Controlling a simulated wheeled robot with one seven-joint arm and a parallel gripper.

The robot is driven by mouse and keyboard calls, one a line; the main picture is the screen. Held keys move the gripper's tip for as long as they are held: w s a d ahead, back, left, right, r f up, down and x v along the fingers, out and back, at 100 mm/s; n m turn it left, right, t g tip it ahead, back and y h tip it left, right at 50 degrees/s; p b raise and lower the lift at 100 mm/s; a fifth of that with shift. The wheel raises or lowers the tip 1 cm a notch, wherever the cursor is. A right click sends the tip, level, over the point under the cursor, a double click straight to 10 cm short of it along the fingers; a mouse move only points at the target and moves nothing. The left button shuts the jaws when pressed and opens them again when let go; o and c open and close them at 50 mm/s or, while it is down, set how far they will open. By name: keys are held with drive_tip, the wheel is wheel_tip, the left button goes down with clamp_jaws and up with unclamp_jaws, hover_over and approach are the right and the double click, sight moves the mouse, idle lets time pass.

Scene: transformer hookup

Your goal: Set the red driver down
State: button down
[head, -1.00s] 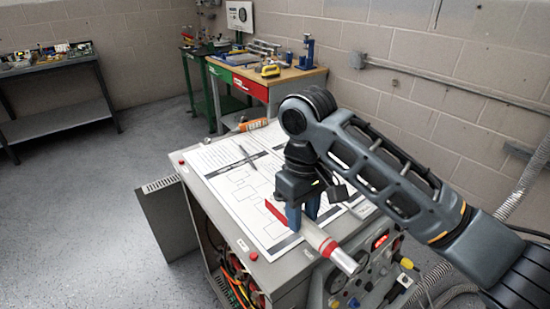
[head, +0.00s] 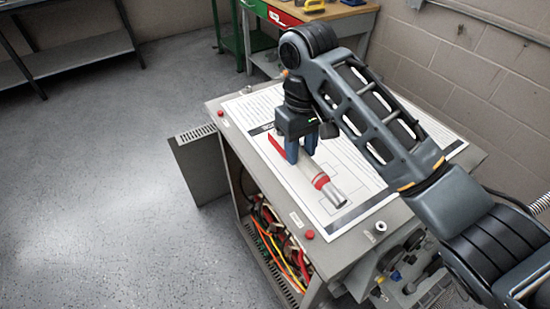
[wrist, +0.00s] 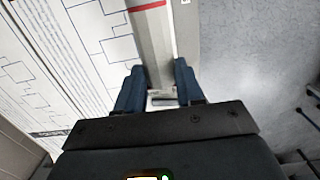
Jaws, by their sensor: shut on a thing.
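The driver (head: 311,172) has a pale grey body, a red band, a bare metal end and a red part at its other end. My gripper (head: 301,155) is shut on it from above. The driver lies roughly level over the printed sheet (head: 365,160) on the cabinet top, with its metal end towards the front. I cannot tell whether it touches the sheet. In the wrist view the driver (wrist: 152,45) runs away from between the blue fingers of my gripper (wrist: 160,85). Its red part is partly hidden behind the fingers in the head view.
The cabinet's grey top edge (head: 345,242) has red knobs (head: 309,235) at its left corners. Its left side is open on coloured cables (head: 285,245), with a panel (head: 198,165) swung out. A workbench (head: 320,12) stands behind. The sheet in front of the driver is clear.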

drive_tip(key=a+f+b, duration=0.1)
drive_tip(key=a, duration=0.1)
drive_tip(key=w+a+f, duration=0.1)
drive_tip(key=a+f, duration=0.1)
drive_tip(key=w+a+f+b, duration=0.1)
drive_tip(key=a, duration=0.1)
drive_tip(key=shift+w+a+f+b, duration=0.1)
drive_tip(key=shift+a+f+b, duration=0.1)
drive_tip(key=shift+a+b, duration=0.15)
drive_tip(key=shift+f+p, duration=0.4)
drive_tip(key=shift+f, duration=1.5)
drive_tip(key=c, duration=0.7)
unclamp_jaws()
drive_tip(key=shift+w+a+r+p, duration=0.15)
drive_tip(key=shift+r+p, duration=0.35)
drive_tip(key=shift+r, duration=2.5)
drive_tip(key=shift+w+d+r+p, duration=0.1)
drive_tip(key=shift+r+p, duration=0.35)
drive_tip(key=shift+r, duration=2.5)
